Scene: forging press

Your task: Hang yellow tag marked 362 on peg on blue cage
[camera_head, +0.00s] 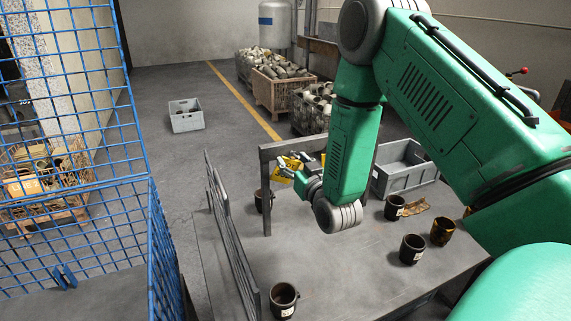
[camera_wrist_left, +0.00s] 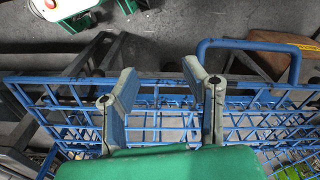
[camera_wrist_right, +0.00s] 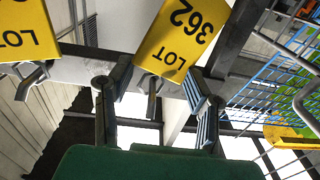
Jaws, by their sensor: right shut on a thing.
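The yellow tag marked 362 (camera_wrist_right: 180,38) shows upside down in the right wrist view. My right gripper (camera_wrist_right: 157,76) is shut on its edge, beside a grey rack bar (camera_wrist_right: 85,70) with short pegs. In the head view the tag (camera_head: 287,164) is at my right gripper (camera_head: 284,170), by the rack's grey frame (camera_head: 266,195). I cannot tell whether the tag is still on its peg. The blue cage (camera_head: 150,235) stands at the left; a small blue fitting (camera_head: 65,276) may be its peg. My left gripper (camera_wrist_left: 160,72) is open and empty above blue mesh (camera_wrist_left: 155,125).
A second yellow tag (camera_wrist_right: 22,35) hangs beside the first. Several dark mugs (camera_head: 283,300) stand on the grey table (camera_head: 340,275), with a grey crate (camera_head: 400,178) at its back.

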